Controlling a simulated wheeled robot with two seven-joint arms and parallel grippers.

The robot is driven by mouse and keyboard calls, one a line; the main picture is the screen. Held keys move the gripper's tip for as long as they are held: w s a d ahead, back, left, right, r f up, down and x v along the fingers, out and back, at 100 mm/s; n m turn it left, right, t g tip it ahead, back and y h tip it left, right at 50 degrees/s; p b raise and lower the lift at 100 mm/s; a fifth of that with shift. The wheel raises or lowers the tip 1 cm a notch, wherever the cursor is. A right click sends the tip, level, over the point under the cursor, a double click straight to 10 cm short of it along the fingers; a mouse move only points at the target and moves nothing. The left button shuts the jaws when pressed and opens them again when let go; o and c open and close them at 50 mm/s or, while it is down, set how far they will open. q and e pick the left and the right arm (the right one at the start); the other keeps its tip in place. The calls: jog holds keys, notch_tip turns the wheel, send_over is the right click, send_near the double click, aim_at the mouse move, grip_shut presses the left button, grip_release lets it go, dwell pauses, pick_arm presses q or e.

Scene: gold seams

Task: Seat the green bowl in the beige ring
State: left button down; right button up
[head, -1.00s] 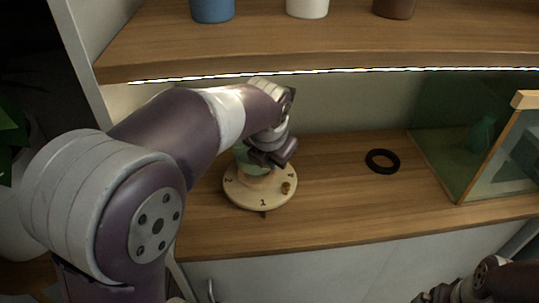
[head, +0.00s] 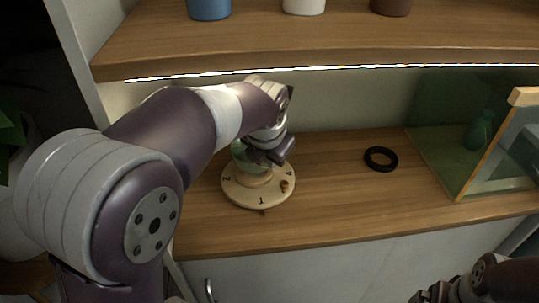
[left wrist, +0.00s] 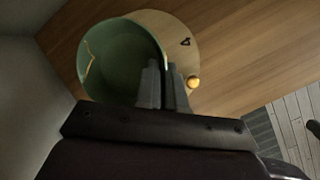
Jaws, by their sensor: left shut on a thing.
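The green bowl (head: 240,157) is over the beige ring (head: 256,181), which sits on a pale round numbered disc (head: 272,199). In the left wrist view the bowl (left wrist: 112,62) shows its open inside, with a gold seam on its left wall. My left gripper (left wrist: 163,85) is shut on the bowl's near rim; in the head view the gripper (head: 262,157) partly hides the bowl. I cannot tell whether the bowl touches the ring or is just above it. My right arm shows at the lower right corner, its fingers not clear.
A black ring (head: 380,158) lies on the wooden counter (head: 325,205) to the right. A glass case (head: 470,165) with a green vase (head: 479,132) stands at the far right. A shelf (head: 330,50) with several pots overhangs the back.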

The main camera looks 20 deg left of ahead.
pick_arm(q)
jog(key=shift+f+b, duration=0.95)
jog(key=shift+f, duration=0.15)
jog(key=c, duration=0.8)
grip_release()
